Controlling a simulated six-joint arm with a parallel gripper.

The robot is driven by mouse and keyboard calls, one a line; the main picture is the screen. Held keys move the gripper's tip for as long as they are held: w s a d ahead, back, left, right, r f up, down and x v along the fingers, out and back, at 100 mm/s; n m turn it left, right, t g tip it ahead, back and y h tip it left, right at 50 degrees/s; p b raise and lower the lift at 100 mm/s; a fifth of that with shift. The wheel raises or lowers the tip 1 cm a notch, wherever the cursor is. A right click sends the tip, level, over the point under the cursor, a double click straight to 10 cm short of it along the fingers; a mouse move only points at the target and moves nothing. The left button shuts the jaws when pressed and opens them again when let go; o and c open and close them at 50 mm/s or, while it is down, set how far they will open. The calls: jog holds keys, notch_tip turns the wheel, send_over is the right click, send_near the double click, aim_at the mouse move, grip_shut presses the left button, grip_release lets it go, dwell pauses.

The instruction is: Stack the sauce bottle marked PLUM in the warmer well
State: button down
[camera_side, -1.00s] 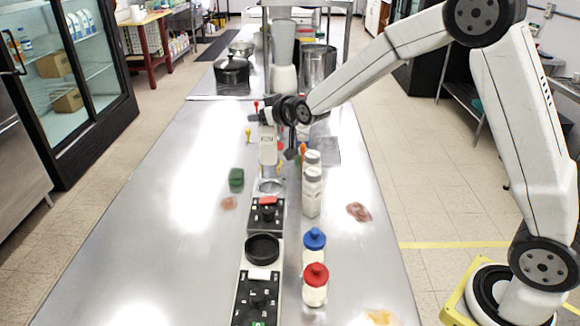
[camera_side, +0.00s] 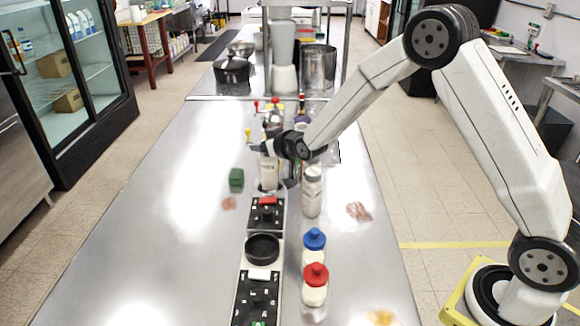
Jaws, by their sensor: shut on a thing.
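My gripper (camera_side: 268,166) is low over the far end of the row of black warmer units. It is shut on a pale, upright thing (camera_side: 268,180) that looks like a bottle, and my arm hides much of it. No PLUM marking can be read. A round black well (camera_side: 262,247) lies open and empty nearer the camera. The well ring at the far end is hidden behind the gripper and the held thing, so I cannot tell whether they touch.
A blue-capped bottle (camera_side: 314,241), a red-capped bottle (camera_side: 315,285) and a grey-capped bottle (camera_side: 312,192) stand right of the warmer units. A green block (camera_side: 236,179) lies to the left. Pots (camera_side: 232,70) stand at the back. The left side of the steel table (camera_side: 150,240) is clear.

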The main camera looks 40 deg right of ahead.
aim_at(265, 159)
jog(key=shift+f, duration=2.35)
jog(key=shift+c, duration=0.3)
grip_release()
jog(key=shift+r, duration=0.15)
jog(key=shift+r, duration=0.2)
jog(key=shift+s+r, duration=0.2)
jog(key=shift+s, duration=0.25)
jog(key=v, duration=1.1)
